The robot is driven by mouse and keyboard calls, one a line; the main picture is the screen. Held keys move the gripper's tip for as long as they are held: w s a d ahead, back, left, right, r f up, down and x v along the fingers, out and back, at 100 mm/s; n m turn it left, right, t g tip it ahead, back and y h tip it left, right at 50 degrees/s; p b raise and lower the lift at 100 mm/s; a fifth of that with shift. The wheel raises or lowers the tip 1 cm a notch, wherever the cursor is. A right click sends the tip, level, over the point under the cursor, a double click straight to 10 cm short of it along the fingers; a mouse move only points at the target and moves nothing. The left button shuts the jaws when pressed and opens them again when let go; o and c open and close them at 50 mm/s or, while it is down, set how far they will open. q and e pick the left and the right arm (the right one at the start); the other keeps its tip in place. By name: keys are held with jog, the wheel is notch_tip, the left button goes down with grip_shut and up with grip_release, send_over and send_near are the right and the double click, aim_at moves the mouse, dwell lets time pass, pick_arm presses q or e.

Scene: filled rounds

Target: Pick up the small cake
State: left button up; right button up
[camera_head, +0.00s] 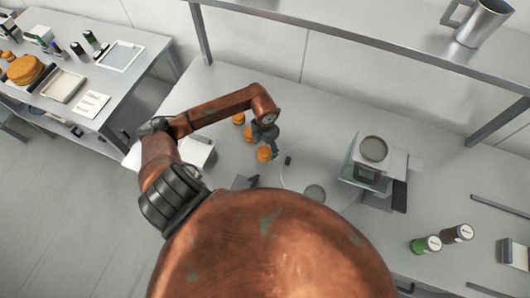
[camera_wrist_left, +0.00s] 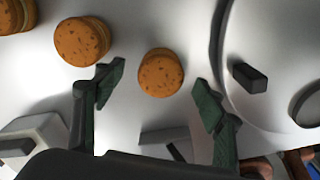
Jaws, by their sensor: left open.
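Three small round orange-brown cakes stand in a row on the grey table. The nearest small cake (camera_head: 264,154) is by my left gripper (camera_head: 268,139); the middle cake (camera_head: 250,134) and the far cake (camera_head: 239,118) stand to its upper left. In the left wrist view, the nearest cake (camera_wrist_left: 160,72) lies just beyond and between the open fingers of my left gripper (camera_wrist_left: 157,92), with no visible contact. Another, larger-looking cake (camera_wrist_left: 82,41) is left of it, and a third is cut by the corner. My right gripper does not show.
A white box (camera_head: 198,152) is at left. A shelf (camera_head: 380,45) spans the back.

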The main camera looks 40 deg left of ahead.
aim_at(265, 151)
pick_arm(q)
jog(key=shift+s+f+p, duration=0.15)
jog(key=shift+f+p, duration=0.2)
jog(key=shift+f, duration=1.55)
jog(key=shift+c, duration=0.6)
jog(key=c, duration=0.8)
jog(key=shift+o, duration=0.2)
